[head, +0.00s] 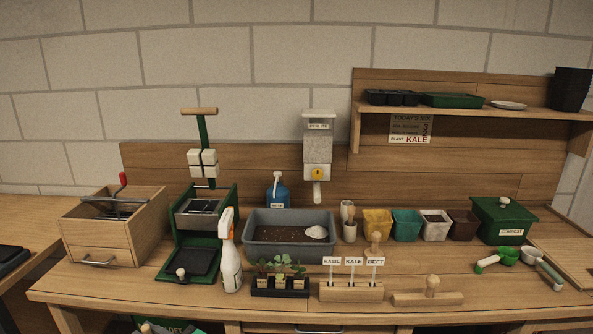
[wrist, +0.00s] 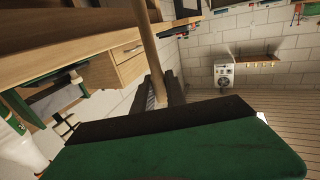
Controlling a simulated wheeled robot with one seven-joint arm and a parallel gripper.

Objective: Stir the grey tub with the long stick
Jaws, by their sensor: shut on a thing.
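The grey tub (head: 290,254) stands on the bench in the middle of the head view, with dark soil in it. A white shell-like piece (head: 316,232) lies on the soil at the right. In the wrist view, my gripper (wrist: 161,92) is shut on the long stick (wrist: 148,45), a pale wooden rod running up out of the picture between its dark fingers. The stick's far end is out of view. The tub cannot be made out in the wrist view, and I cannot make out the stick in the head view, so the gap between them is unclear.
A spray bottle (head: 230,262) and a seedling tray (head: 280,287) stand close before the tub. A green press (head: 208,240) is left, a perlite dispenser (head: 317,150) behind, and several pots (head: 407,222) right. A drawer box (wrist: 128,50) shows in the wrist view.

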